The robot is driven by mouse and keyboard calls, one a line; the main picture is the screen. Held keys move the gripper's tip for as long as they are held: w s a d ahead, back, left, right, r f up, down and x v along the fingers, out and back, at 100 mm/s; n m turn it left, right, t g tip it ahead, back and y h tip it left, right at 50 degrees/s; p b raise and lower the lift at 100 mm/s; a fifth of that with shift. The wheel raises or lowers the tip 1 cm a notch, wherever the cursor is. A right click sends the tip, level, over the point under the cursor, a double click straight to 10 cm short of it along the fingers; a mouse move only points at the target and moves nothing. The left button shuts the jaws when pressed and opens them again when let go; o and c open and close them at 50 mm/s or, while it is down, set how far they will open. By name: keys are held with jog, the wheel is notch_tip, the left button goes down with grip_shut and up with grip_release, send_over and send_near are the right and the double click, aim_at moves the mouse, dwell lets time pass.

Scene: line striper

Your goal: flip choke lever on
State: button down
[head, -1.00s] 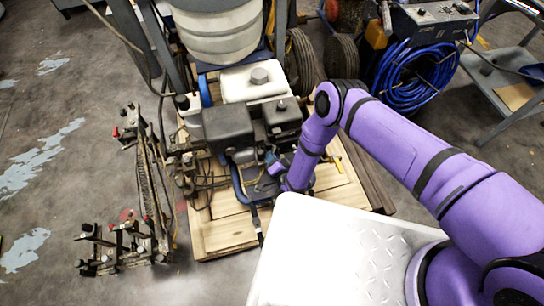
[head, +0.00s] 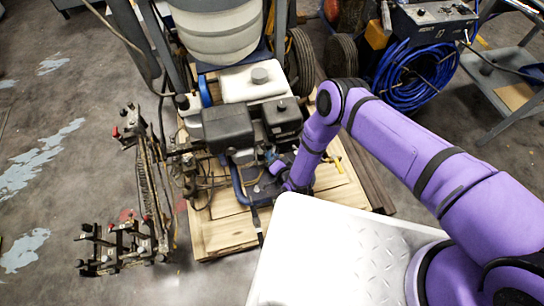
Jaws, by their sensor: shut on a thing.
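The line striper's engine, with a black housing (head: 228,128) and a white tank (head: 252,82), stands on a wooden pallet (head: 215,232). My gripper (head: 274,172) is at the near right side of the engine, low beside the blue frame (head: 238,185). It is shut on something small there. The choke lever itself cannot be made out; my wrist and the engine parts hide that spot.
A coil of blue hose (head: 412,75) hangs at the upper right. A metal rack of spray parts (head: 125,245) stands on the floor at left. My own white base top and purple arm fill the lower right. Open concrete floor lies at far left.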

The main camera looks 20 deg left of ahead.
jog(key=n+g+y, duration=0.1)
jog(key=d+n+g+y, duration=0.1)
jog(key=n+g, duration=0.1)
jog(key=d+n+g+y, duration=0.1)
jog(key=g, duration=0.1)
jog(key=shift+w+n+y, duration=0.3)
jog(key=shift+w+n, duration=0.05)
jog(key=shift+n, duration=0.05)
jog(key=n+g, duration=0.1)
jog(key=g, duration=0.1)
jog(key=d+n+g, duration=0.1)
jog(key=n+g, duration=0.1)
jog(key=w+n+g+y, duration=0.1)
jog(key=g, duration=0.1)
jog(key=shift+d+n, duration=0.15)
jog(key=shift+n, duration=0.15)
jog(key=shift+g, duration=0.4)
jog(key=c, duration=1.3)
grip_release()
jog(key=shift+w, duration=0.1)
jog(key=v, duration=1)
jog(key=shift+d, duration=0.4)
